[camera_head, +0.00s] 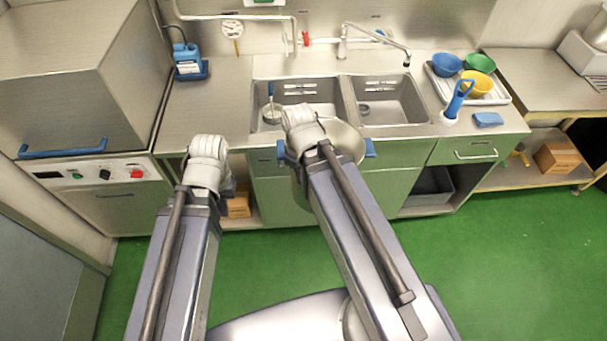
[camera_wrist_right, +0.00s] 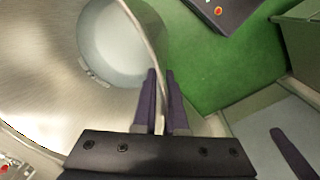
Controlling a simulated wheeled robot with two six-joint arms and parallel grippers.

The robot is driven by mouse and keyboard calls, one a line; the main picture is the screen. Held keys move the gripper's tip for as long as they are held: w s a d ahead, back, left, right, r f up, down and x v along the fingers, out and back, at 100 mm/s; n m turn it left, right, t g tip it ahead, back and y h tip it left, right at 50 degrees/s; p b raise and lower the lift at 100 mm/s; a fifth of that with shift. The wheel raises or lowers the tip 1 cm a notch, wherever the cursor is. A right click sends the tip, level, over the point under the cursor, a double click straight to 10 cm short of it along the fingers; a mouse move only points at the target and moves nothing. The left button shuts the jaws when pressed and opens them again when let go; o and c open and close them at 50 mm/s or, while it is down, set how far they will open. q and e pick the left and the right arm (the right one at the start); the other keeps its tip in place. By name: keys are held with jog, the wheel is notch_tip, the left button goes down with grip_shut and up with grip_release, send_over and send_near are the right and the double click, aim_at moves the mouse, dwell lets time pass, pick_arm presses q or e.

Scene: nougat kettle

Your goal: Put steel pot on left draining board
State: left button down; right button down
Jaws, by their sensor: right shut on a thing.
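The steel pot (camera_head: 346,139), with blue handles at its sides, is in front of the sink cabinet in the head view, partly hidden by my right arm. In the right wrist view the pot's shiny inside (camera_wrist_right: 60,50) fills the left part. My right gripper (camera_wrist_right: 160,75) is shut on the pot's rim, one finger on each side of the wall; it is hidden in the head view. My left gripper (camera_head: 229,186) is in front of the counter, apart from the pot, with its fingers mostly hidden. The left draining board (camera_head: 212,112) is the bare steel counter left of the sink.
Bowls in a tray (camera_head: 443,84), a blue-handled tool (camera_head: 457,99) and a sponge (camera_head: 488,119) are at the right. A blue-handled machine (camera_head: 75,80) stands left.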

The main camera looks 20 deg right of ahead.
aim_at(303, 190)
notch_tip(303, 190, down, 9)
jog(key=b, duration=0.9)
jog(key=shift+r, duration=0.15)
